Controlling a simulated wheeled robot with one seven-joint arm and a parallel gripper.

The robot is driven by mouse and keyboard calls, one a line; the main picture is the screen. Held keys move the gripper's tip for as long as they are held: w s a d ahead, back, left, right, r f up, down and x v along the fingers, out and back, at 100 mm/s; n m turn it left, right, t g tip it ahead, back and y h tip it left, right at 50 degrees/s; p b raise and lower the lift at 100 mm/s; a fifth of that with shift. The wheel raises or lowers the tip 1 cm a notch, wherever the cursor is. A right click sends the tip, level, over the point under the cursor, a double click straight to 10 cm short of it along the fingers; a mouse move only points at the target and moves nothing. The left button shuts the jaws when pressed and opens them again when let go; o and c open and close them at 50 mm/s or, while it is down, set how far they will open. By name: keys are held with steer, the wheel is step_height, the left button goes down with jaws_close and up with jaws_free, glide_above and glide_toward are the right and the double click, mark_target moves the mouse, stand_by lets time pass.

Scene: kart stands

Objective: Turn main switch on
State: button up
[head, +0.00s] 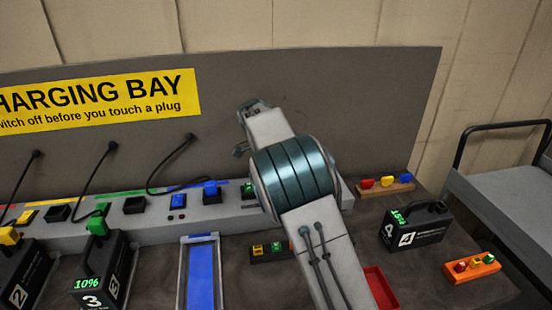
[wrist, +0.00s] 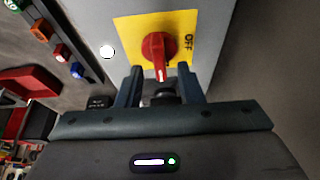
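The main switch is a red rotary knob (wrist: 158,48) on a yellow plate (wrist: 128,28) in the wrist view. The word OFF is printed on the plate, right of the knob. The knob's handle points down in the picture, toward my gripper. My gripper (wrist: 160,76) is open, with one finger on each side of the handle's lower end and visible gaps between. I cannot tell whether the fingertips reach past the handle in depth. In the head view my arm covers the right end of the bench housing, and the switch does not show.
A white round light (wrist: 106,51) sits left of the plate. In the head view, black numbered batteries (head: 416,228), a blue tray (head: 201,275), a red tray (head: 382,288) and an orange block holder (head: 471,267) stand on the bench. Cables hang from the back panel. A grey cart (head: 505,190) stands right.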

steer(key=v, duration=1.2)
steer(key=shift+r+p, duration=0.25)
steer(key=shift+p, duration=0.05)
steer(key=shift+a, duration=0.1)
steer(key=s+d+r+n+y, duration=0.1)
steer(key=s+d+n+y, duration=0.15)
steer(key=s+d, duration=0.5)
steer(key=s+d+r+n+y, duration=0.1)
steer(key=s+d+n, duration=0.35)
steer(key=d, duration=0.55)
steer(key=s+d+f+n, duration=0.2)
steer(key=s+f, duration=0.1)
steer(key=s, duration=0.4)
steer(key=s+d+f+n+t, duration=0.1)
steer(key=s+f+n, duration=0.2)
steer(key=s, duration=0.4)
steer(key=s+d+f+n, duration=0.2)
steer(key=s+f+n, duration=0.1)
steer(key=s, duration=0.4)
steer(key=shift+d+t+y, duration=0.3)
steer(key=shift+t+y, duration=0.1)
steer(key=shift+y, duration=0.05)
steer(key=shift+s+a+r, duration=0.1)
steer(key=shift+s, duration=0.05)
